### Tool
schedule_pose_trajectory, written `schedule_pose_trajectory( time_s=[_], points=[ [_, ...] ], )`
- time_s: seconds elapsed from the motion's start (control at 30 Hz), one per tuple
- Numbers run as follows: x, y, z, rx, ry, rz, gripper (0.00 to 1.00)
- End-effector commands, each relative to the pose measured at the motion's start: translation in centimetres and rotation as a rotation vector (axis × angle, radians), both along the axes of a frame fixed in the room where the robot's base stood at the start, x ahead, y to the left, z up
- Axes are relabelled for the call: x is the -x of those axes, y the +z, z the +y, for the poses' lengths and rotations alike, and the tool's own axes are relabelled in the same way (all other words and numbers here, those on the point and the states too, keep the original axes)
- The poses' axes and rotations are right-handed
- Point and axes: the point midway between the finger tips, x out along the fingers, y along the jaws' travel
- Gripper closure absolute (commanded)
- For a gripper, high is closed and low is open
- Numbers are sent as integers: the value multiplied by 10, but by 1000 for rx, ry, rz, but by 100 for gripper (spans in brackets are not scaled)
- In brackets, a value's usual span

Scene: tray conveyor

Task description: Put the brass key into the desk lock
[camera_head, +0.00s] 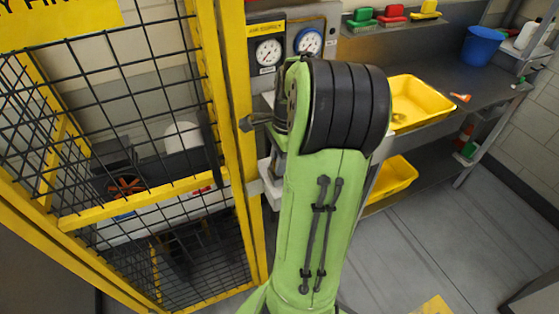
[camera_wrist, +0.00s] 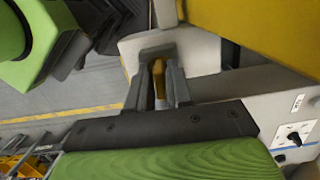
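In the wrist view my gripper (camera_wrist: 160,62) has its two dark fingers close together around a small brass-coloured piece (camera_wrist: 158,74), which looks like the brass key. Most of its shape is hidden between the fingers. The fingertips are in front of a pale box-like surface (camera_wrist: 202,50); I cannot tell whether they touch it. I cannot make out the desk lock for certain in either view. In the head view my green arm hides the gripper and the key.
A yellow mesh cage (camera_head: 238,150) stands left of my arm. Gauges (camera_head: 268,52) are behind it. A grey bench at the right holds a yellow tray (camera_head: 440,98) and a blue bucket (camera_head: 482,46). In the wrist view, a panel with a black knob (camera_wrist: 295,138) is at right.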

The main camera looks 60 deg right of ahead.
Motion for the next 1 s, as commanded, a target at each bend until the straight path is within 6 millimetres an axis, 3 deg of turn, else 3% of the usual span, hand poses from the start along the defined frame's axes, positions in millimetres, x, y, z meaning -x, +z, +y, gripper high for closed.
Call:
schedule_pose_trajectory(
  time_s=[1.0],
  points=[
    [0, 27, 0, 0, 0, 0, 100]
  ],
)
